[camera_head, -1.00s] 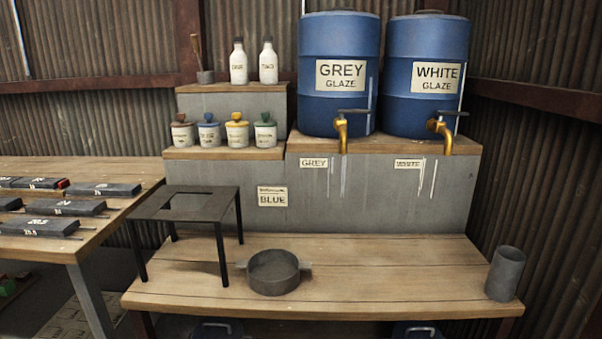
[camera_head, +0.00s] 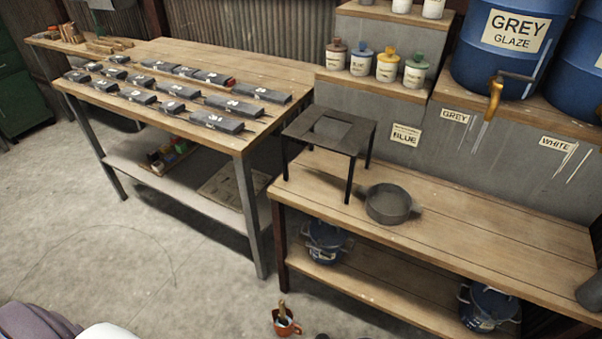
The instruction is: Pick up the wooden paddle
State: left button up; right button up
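I cannot make out a wooden paddle for certain. A wooden handle (camera_head: 282,309) stands up out of a small reddish pot (camera_head: 287,325) on the floor, at the bottom of the picture; the handle's lower end is hidden in the pot. Some small wooden pieces (camera_head: 108,44) lie at the far left end of the long table, too small to tell apart. Neither of my grippers is in view.
The long table (camera_head: 275,75) carries rows of dark numbered blocks. The lower bench (camera_head: 480,225) holds a black metal stand (camera_head: 300,127) and a round grey pan (camera_head: 390,204). Blue lidded pots (camera_head: 326,240) sit on its undershelf. The floor (camera_head: 110,260) at left is open.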

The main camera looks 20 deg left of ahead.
aim_at(283, 315)
jog(key=k+u, duration=0.25)
jog(key=u, duration=0.15)
jog(key=k+u, duration=0.4)
jog(key=i+z, duration=0.1)
jog(key=z, duration=0.8)
jog(key=k, duration=1)
